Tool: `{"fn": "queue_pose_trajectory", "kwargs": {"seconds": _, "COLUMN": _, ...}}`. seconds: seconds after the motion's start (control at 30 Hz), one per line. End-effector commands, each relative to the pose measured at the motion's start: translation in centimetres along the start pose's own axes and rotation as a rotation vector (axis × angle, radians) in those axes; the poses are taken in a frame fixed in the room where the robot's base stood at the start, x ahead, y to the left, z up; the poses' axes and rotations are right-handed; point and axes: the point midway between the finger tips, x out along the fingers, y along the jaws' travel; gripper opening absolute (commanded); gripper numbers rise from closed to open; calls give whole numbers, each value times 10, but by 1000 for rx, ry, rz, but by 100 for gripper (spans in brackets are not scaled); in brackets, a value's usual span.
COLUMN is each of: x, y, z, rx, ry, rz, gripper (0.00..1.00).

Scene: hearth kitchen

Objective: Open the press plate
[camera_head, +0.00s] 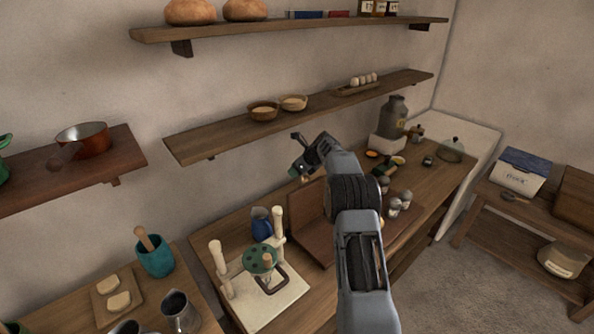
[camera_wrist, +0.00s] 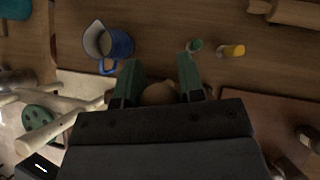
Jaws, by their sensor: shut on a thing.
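My gripper (camera_head: 301,172) is at the panel's upper edge in the head view. In the wrist view its green fingers (camera_wrist: 160,84) are shut on a rounded tan knob (camera_wrist: 158,94), seemingly the plate's handle.
Left of the panel are a blue jug (camera_head: 261,224) and a pale stand (camera_head: 262,304) with upright posts and a green perforated disc (camera_head: 260,259). Small shakers (camera_head: 399,203) stand right of my arm. A wall shelf (camera_head: 300,117) with bowls runs behind my gripper.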

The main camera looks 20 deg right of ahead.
Motion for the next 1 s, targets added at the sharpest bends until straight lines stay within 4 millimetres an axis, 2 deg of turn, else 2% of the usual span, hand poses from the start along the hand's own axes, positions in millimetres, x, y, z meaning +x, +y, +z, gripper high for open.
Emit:
{"fn": "queue_pose_trajectory", "kwargs": {"seconds": 0.03, "x": 7, "y": 1, "z": -9, "rx": 6, "ry": 16, "rz": 11, "gripper": 0}}
{"fn": "queue_pose_trajectory", "kwargs": {"seconds": 0.07, "x": 7, "y": 1, "z": -9, "rx": 5, "ry": 16, "rz": 11, "gripper": 0}}
{"fn": "queue_pose_trajectory", "kwargs": {"seconds": 0.1, "x": 7, "y": 1, "z": -9, "rx": 5, "ry": 16, "rz": 11, "gripper": 38}}
{"fn": "queue_pose_trajectory", "kwargs": {"seconds": 0.33, "x": 5, "y": 1, "z": -6, "rx": 3, "ry": 10, "rz": 8, "gripper": 60}}
{"fn": "queue_pose_trajectory", "kwargs": {"seconds": 0.67, "x": -3, "y": 0, "z": -4, "rx": 3, "ry": 5, "rz": 4, "gripper": 60}}
{"fn": "queue_pose_trajectory", "kwargs": {"seconds": 0.77, "x": -15, "y": -1, "z": -4, "rx": 3, "ry": 3, "rz": 2, "gripper": 60}}
{"fn": "queue_pose_trajectory", "kwargs": {"seconds": 1.0, "x": -64, "y": -1, "z": -5, "rx": 4, "ry": 3, "rz": 1, "gripper": 60}}
